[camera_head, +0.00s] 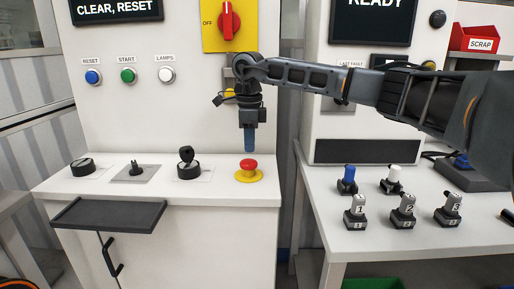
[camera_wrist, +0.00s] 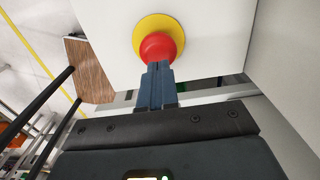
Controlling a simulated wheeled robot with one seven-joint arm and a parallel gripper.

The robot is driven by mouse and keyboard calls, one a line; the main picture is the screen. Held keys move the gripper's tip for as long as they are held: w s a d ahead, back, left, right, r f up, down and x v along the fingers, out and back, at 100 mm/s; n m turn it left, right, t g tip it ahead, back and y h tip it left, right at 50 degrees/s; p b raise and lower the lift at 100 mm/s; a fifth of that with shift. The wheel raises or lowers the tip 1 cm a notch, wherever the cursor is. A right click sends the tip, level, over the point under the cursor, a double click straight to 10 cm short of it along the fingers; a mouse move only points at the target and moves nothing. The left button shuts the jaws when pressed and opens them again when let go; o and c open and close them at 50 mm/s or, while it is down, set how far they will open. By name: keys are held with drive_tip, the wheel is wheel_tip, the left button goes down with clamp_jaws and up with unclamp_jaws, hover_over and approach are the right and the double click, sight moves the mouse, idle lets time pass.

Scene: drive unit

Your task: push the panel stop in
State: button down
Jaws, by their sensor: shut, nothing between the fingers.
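The panel stop (camera_head: 248,164) is a red mushroom button on a yellow round base (camera_head: 249,176), at the right end of the white console's top. My gripper (camera_head: 249,150) points straight down above it, with its blue fingertips shut and empty. In the head view the tips are just over the red cap; I cannot tell whether they touch it. In the wrist view the red button (camera_wrist: 157,47) shows just beyond the shut fingers (camera_wrist: 157,66), which overlap its near edge. The yellow base (camera_wrist: 150,22) shows around the far side of the button.
On the console top (camera_head: 105,178) stand a black knob (camera_head: 82,167), a small lever (camera_head: 136,169) and a key switch (camera_head: 187,160), left of the stop. A red rotary switch (camera_head: 228,20) is on the upright panel. The right table holds several small numbered items (camera_head: 403,208).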

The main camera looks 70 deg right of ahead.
sight(249, 161)
wheel_tip(249, 161, up, 11)
drive_tip(key=b, duration=0.1)
drive_tip(key=shift+f, duration=0.15)
drive_tip(key=shift+a, duration=0.1)
idle(0.5)
